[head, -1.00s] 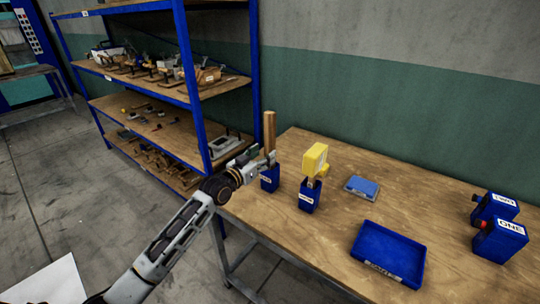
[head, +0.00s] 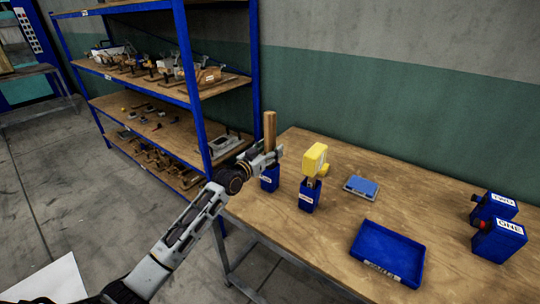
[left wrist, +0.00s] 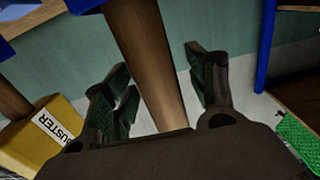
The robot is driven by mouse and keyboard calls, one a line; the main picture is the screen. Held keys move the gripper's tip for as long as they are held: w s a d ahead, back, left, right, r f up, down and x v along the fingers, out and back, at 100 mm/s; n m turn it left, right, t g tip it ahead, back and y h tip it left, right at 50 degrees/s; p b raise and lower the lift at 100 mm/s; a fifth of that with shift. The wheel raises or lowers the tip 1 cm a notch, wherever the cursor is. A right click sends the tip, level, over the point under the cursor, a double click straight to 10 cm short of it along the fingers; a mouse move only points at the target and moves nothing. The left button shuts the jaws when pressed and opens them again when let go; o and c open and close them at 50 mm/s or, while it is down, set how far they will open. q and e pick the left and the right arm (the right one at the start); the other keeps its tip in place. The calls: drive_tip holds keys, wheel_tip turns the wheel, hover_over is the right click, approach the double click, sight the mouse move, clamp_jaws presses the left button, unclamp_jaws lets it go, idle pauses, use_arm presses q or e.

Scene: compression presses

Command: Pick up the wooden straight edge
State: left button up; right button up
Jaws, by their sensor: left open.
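The wooden straight edge (head: 269,127) stands upright in a blue holder (head: 269,181) at the left back of the table. My left gripper (head: 272,157) is at its lower part, just above the holder. In the left wrist view the wooden straight edge (left wrist: 147,62) runs between the two open fingers of my left gripper (left wrist: 160,85). Gaps show on both sides of the wood, so the fingers look apart from it. My right gripper is not in view.
A yellow duster (head: 314,158) stands in a second blue holder (head: 309,198) close to the right. A small blue box (head: 361,186), a blue tray (head: 387,254) and two blue containers (head: 497,240) are farther right. A loaded shelf rack (head: 205,132) stands at the left.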

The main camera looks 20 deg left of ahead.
sight(270, 112)
use_arm(q)
drive_tip(key=shift+c, duration=0.5)
drive_tip(key=c, duration=1.1)
drive_tip(key=shift+r, duration=0.2)
wheel_tip(270, 112, up, 18)
drive_tip(key=shift+f, duration=0.2)
